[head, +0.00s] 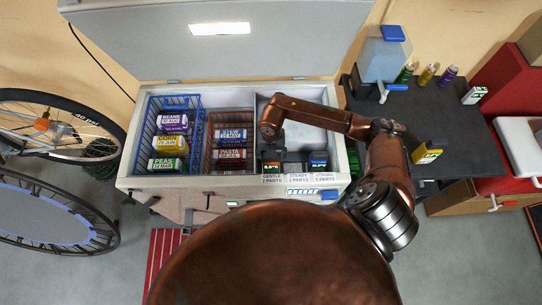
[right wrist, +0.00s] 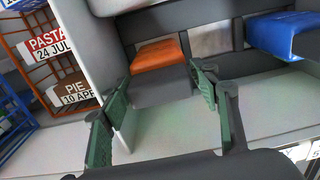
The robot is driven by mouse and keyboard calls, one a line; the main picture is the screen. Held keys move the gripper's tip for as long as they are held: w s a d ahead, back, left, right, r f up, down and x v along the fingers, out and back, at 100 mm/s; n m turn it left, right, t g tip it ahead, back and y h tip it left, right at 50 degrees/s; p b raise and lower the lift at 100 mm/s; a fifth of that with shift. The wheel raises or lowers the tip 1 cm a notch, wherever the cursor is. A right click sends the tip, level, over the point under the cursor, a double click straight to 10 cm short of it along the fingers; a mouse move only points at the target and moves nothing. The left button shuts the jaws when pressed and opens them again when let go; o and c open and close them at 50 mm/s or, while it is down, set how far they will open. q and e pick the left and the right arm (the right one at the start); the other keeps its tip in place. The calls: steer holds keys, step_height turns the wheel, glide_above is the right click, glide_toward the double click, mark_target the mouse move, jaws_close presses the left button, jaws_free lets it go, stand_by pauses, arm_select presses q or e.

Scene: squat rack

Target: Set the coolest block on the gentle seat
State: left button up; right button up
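The gentle seat (head: 272,179) is the left of three labelled places at the freezer's front edge; steady is in the middle, strong at right. An orange block (right wrist: 157,54) with a lit display sits at the gentle place. A blue block (right wrist: 280,32) sits at the strong place (head: 323,179). A yellow block (head: 427,153) and a white block with a green display (head: 474,95) stand on the dark table. My right gripper (right wrist: 158,80) is open and empty, close to the orange block, its green fingers apart. My left gripper is out of view.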

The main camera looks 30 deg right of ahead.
step_height(320, 180, up, 12)
steer(key=p, duration=0.1)
steer(key=shift+r, duration=0.15)
stand_by(0.5)
steer(key=shift+c, duration=0.3)
stand_by(1.0)
